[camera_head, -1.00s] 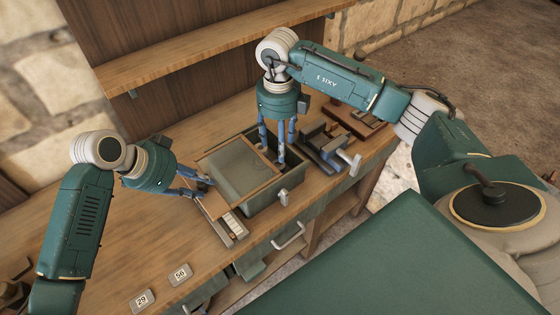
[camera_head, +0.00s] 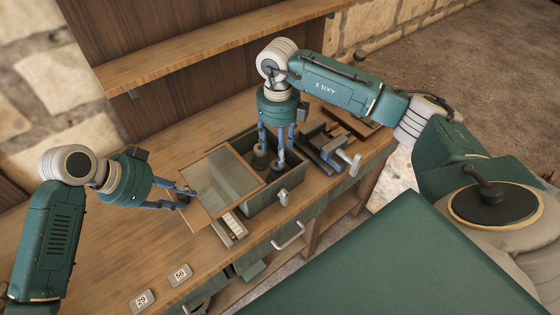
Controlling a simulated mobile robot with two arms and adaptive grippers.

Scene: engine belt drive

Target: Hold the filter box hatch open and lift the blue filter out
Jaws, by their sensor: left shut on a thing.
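The filter box (camera_head: 272,200) is a green-grey box on the wooden bench. Its hatch (camera_head: 222,180), a wood-framed pale panel, lies pulled to the left, covering only the left part of the box. My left gripper (camera_head: 185,196) is shut on the hatch's left edge. My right gripper (camera_head: 272,158) points down into the uncovered right part, its fingers close to dark round items (camera_head: 260,160) inside. Whether it grips one is hidden. No blue filter can be told apart from my blue fingers.
A strip with pale blocks (camera_head: 230,228) lies in front of the hatch. A grey vise-like tool (camera_head: 330,147) stands close right of the box. Number tags (camera_head: 180,275) lie on the front bench. A shelf (camera_head: 215,40) runs along the back wall. Bench left of the hatch is mostly clear.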

